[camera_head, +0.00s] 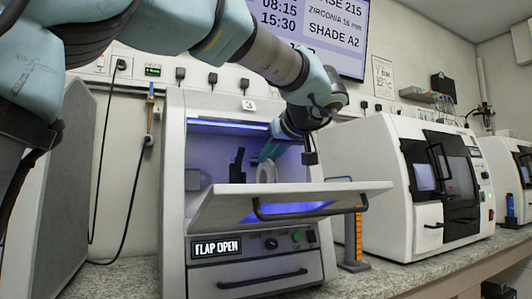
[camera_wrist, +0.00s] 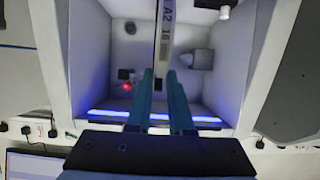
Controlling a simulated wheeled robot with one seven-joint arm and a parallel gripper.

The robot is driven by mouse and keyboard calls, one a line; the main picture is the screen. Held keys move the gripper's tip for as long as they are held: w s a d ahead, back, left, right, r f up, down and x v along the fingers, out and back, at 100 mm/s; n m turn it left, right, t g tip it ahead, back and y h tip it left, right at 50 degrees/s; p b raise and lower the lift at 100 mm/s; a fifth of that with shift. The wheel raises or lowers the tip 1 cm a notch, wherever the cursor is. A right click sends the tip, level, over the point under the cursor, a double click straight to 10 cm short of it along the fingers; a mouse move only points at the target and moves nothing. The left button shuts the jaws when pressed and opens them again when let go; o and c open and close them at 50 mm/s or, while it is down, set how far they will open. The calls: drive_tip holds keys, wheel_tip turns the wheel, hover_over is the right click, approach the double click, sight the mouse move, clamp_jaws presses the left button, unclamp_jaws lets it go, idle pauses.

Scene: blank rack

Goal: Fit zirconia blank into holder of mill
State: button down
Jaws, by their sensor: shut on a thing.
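The zirconia blank (camera_head: 267,172) is a white disc inside the open mill chamber. In the wrist view the blank (camera_wrist: 164,38) shows edge-on, with "A2" and "16" on its rim. My gripper (camera_head: 268,156) reaches in from above the flap; in the wrist view my gripper's (camera_wrist: 160,78) two teal fingers are shut on the blank. The mill (camera_head: 174,130) has its flap (camera_head: 300,198) lowered, and its display reads "FLAP OPEN". A dark upright part (camera_head: 237,165), perhaps the holder, stands left of the blank. I cannot tell whether the blank touches it.
The lowered flap sticks out in front below my arm. Another white machine (camera_head: 385,190) stands to the right. A wall screen (camera_head: 310,30) shows "ZIRCONIA 16 mm" and "SHADE A2".

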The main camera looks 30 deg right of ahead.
drive_tip(key=shift+g, duration=0.8)
drive_tip(key=w+p, duration=0.2)
drive_tip(key=p, duration=0.2)
drive_tip(key=w+d+r+p, duration=0.1)
drive_tip(key=p, duration=0.3)
drive_tip(key=w+r+p, duration=0.1)
drive_tip(key=w+p, duration=0.1)
drive_tip(key=p, duration=0.2)
drive_tip(key=shift+w+d+r, duration=0.2)
drive_tip(key=shift+w, duration=0.1)
drive_tip(key=w+p, duration=0.1)
drive_tip(key=p, duration=0.1)
drive_tip(key=w+g+p, duration=0.1)
drive_tip(key=p, duration=0.2)
drive_tip(key=w+p, duration=0.1)
drive_tip(key=p, duration=0.1)
drive_tip(key=shift+w+a+f+p, duration=0.25)
drive_tip(key=shift+w+a+p, duration=0.05)
drive_tip(key=shift+w+p, duration=0.1)
drive_tip(key=shift+f+b, duration=0.2)
drive_tip(key=shift+b, duration=0.5)
drive_tip(key=shift+w+d+f, duration=0.1)
drive_tip(key=shift+w+f, duration=0.1)
drive_tip(key=shift+w, duration=0.7)
drive_tip(key=shift+w+d+f, duration=0.15)
drive_tip(key=shift+w+f, duration=0.1)
drive_tip(key=shift+w, duration=0.65)
drive_tip(key=shift+w+d+f, duration=0.1)
drive_tip(key=shift+w+f, duration=0.1)
drive_tip(key=shift+w, duration=0.7)
